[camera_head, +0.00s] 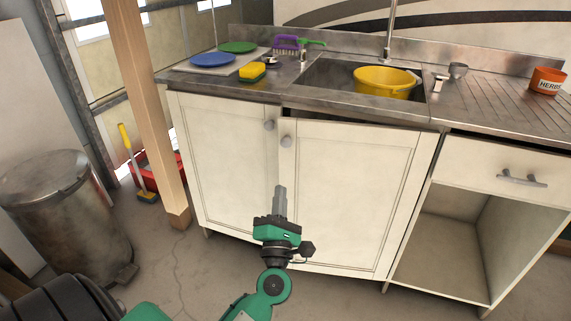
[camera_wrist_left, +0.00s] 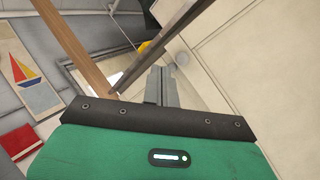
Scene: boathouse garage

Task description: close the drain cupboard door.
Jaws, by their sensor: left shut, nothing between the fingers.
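In the left wrist view the shut fingers (camera_wrist_left: 161,86) show beside a cream panel and a round knob (camera_wrist_left: 182,58). I cannot tell whether they touch the door. My right gripper is out of view.
The steel counter (camera_head: 300,98) above holds a yellow tub (camera_head: 384,82) in the sink. An open cubby (camera_head: 440,245) lies to the right under a drawer (camera_head: 505,172). A wooden post (camera_head: 148,110) and a metal bin (camera_head: 60,215) stand at left. The floor before the door is clear.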

